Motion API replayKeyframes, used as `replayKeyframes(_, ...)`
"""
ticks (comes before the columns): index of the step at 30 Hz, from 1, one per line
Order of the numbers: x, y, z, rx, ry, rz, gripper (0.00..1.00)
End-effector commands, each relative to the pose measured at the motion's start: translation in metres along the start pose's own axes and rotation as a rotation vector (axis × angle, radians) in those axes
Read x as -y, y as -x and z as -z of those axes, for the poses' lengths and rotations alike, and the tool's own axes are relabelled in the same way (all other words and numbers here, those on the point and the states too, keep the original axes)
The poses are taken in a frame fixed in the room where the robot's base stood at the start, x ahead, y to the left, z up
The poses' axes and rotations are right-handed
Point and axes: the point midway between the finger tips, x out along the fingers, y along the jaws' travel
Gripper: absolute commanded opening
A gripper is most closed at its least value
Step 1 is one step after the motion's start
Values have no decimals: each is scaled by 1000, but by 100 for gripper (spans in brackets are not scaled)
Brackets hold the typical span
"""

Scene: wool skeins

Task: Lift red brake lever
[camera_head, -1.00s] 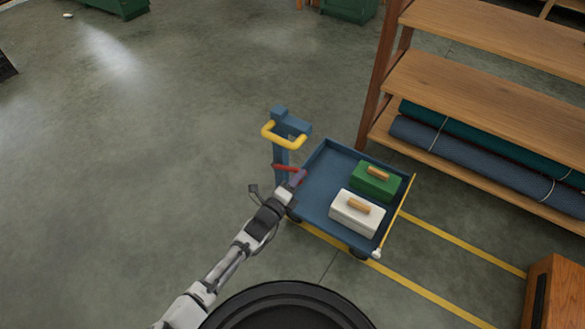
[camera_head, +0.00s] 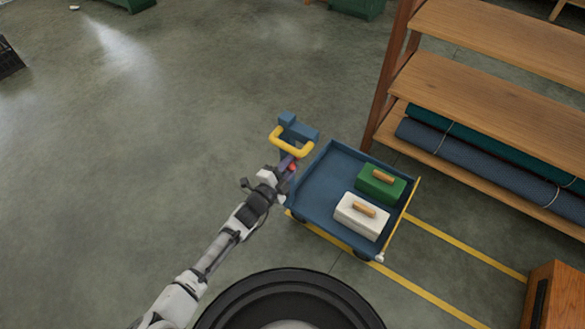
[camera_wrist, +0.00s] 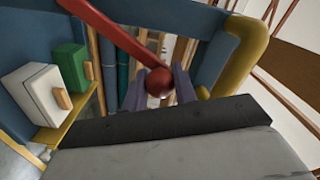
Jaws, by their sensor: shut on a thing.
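The red brake lever (camera_wrist: 125,38) runs down from the upper left to a round red knob (camera_wrist: 159,82) in the wrist view. My gripper (camera_wrist: 158,86) is shut on the knob, with one finger on each side. In the head view, my gripper (camera_head: 287,163) is at the handle end of the blue cart (camera_head: 318,197), just below its yellow handle (camera_head: 296,150). Only a small red patch of the lever (camera_head: 293,167) shows there; my gripper hides most of it.
A green box (camera_head: 373,188) and a white box (camera_head: 353,216) with wooden handles sit on the cart. A wooden shelf (camera_head: 480,88) with rolled fabric stands to its right. Yellow floor lines (camera_head: 455,247) run at lower right. Open floor lies left.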

Motion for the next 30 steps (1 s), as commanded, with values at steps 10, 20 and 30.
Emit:
replayKeyframes(10, 2, 0, -2, -1, 20, 2, 0)
replayKeyframes(20, 2, 0, -2, 0, 19, 2, 49)
replayKeyframes(30, 2, 2, -2, 0, 17, 1, 50)
